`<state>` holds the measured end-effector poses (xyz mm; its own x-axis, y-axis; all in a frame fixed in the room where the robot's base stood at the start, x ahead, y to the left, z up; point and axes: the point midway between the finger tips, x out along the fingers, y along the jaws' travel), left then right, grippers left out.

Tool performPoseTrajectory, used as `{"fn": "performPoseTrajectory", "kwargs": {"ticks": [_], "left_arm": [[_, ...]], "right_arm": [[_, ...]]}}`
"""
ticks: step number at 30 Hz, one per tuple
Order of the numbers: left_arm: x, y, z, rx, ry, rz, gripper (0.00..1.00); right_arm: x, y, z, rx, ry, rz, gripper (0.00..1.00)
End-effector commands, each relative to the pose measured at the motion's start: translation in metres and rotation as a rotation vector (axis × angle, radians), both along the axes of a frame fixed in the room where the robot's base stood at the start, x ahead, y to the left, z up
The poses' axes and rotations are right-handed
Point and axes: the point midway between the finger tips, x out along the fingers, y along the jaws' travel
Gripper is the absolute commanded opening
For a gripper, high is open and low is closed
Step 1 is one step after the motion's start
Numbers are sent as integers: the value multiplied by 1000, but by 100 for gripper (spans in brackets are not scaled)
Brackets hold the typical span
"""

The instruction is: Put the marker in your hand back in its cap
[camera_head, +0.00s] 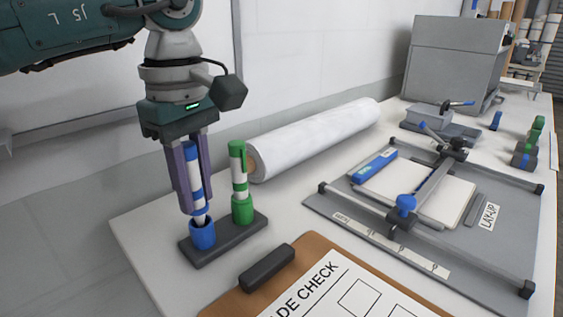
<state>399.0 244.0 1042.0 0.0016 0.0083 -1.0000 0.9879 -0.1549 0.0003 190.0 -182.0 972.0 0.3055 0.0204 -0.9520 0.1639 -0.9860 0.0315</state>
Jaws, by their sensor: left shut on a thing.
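My left gripper (196,204) points down, its purple fingers shut on a white marker with blue bands (194,176). The marker stands nearly upright, lower end down, leaning slightly. Directly below it is an open blue cap (202,235), set in a dark holder block (224,241). The marker's narrow lower end is at the mouth of the blue cap; I cannot tell how far inside it is. A green marker (238,172) stands upright in a green cap (242,209) in the same block, just right of my gripper. My right gripper is not in view.
A clipboard (226,302) with a dark clip lies in front of the block. A white roll (318,138) lies behind the green marker. A flat press frame (462,262) with paper and a blue tool fills the right. A grey machine (452,65) stands at the back.

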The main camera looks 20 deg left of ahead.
Motion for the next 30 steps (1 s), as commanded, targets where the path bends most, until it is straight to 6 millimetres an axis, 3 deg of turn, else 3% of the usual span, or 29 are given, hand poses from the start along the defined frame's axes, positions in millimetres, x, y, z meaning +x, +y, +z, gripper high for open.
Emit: {"fn": "performPoseTrajectory", "kwargs": {"ticks": [28,29,30], "left_arm": [[0,0,-20,0,1,0,0],[0,0,-19,0,1,0,29],[0,0,-19,0,1,0,34]], "right_arm": [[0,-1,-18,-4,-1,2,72],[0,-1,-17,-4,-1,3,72],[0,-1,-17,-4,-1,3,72]]}}
